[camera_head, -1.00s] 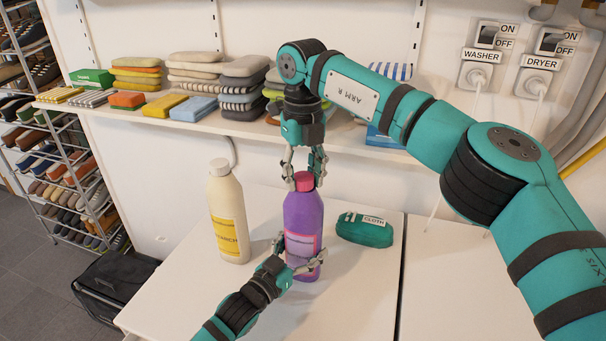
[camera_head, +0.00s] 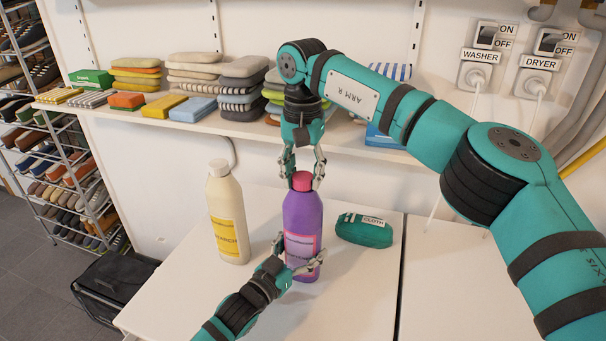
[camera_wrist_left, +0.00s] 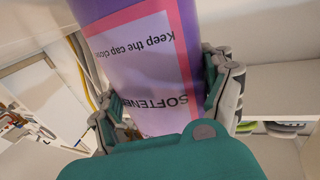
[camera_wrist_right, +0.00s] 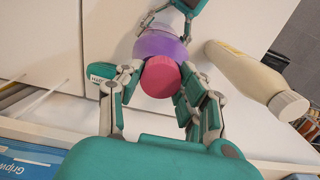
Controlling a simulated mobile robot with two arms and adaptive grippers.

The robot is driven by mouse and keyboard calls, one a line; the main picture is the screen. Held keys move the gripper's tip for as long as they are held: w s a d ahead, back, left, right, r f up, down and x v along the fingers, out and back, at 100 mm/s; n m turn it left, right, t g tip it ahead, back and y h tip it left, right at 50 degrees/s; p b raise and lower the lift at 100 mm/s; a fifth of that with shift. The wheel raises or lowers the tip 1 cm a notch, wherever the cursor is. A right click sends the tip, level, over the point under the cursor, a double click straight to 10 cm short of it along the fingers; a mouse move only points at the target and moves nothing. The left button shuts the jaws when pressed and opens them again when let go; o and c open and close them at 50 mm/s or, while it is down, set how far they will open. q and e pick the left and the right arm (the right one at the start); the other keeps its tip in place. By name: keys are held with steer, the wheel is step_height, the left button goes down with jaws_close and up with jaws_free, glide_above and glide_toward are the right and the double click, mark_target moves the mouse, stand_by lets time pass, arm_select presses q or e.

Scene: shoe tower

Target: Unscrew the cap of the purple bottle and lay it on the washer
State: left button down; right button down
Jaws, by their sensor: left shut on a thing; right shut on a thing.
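The purple bottle (camera_head: 303,217) stands upright on the white washer top (camera_head: 200,300). Its pink-red cap (camera_head: 302,181) sits on its neck. My left gripper (camera_head: 302,266) is shut around the lower body of the bottle; in the left wrist view its fingers flank the bottle's label (camera_wrist_left: 150,60), which reads "SOFTENER". My right gripper (camera_head: 302,174) points down from above and is shut on the cap. In the right wrist view the cap (camera_wrist_right: 160,77) lies between its fingers.
A cream starch bottle (camera_head: 228,215) stands left of the purple bottle. A green cloth bundle (camera_head: 364,230) lies to its right. A shelf (camera_head: 230,128) with folded stacks runs behind. The front of the washer top is mostly clear.

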mark_target(303, 176)
steer(key=shift+r, duration=0.2)
stand_by(0.6)
steer(key=shift+r, duration=0.9)
steer(key=shift+r, duration=2)
arm_select(q)
jaws_free()
steer(key=shift+a, duration=0.1)
steer(key=v, duration=1.2)
